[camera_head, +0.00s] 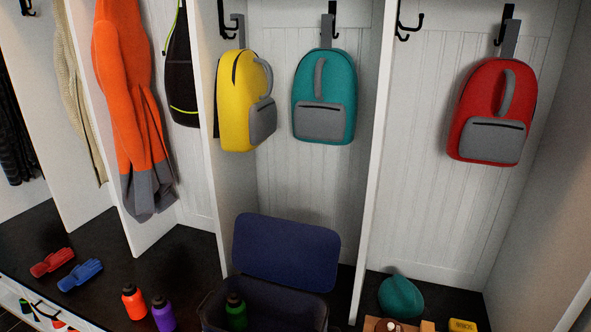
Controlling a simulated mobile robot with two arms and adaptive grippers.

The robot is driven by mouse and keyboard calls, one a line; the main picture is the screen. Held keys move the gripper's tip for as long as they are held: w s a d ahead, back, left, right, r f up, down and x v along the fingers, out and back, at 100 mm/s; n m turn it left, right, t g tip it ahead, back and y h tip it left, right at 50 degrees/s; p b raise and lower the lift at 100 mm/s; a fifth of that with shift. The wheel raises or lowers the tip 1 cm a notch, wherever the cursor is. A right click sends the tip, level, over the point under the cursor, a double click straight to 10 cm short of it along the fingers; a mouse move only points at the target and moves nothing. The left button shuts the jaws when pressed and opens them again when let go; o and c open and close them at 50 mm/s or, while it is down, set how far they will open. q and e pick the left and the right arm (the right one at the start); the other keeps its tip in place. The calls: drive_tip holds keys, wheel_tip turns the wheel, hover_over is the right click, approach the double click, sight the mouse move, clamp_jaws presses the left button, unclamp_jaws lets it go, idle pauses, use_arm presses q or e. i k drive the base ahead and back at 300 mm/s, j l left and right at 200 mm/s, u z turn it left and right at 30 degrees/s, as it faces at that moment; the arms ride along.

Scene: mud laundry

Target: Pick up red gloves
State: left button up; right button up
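The red gloves (52,262) lie on the dark bench top at the far left, near its front edge. They look like a pair lying together, tilted slightly, with nothing on top of them. Blue gloves (80,275) lie just right of and in front of them, close beside. Neither of my grippers shows in the head view.
An orange bottle (133,302) and a purple bottle (163,315) stand right of the gloves. A dark blue open-lidded box (287,252) holds a green bottle (236,310). White dividers (210,150) separate the cubbies. An orange jacket (130,100) hangs above the bench.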

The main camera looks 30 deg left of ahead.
sight(53, 261)
drive_tip(key=u, duration=2.6)
drive_tip(key=i+j+z, duration=0.2)
drive_tip(key=i+j, duration=0.4)
drive_tip(key=i, duration=0.15)
drive_tip(key=i+j+z, duration=0.25)
drive_tip(key=i+j, duration=0.45)
drive_tip(key=i+j+z, duration=0.2)
drive_tip(key=i+j, duration=0.4)
drive_tip(key=j, duration=0.25)
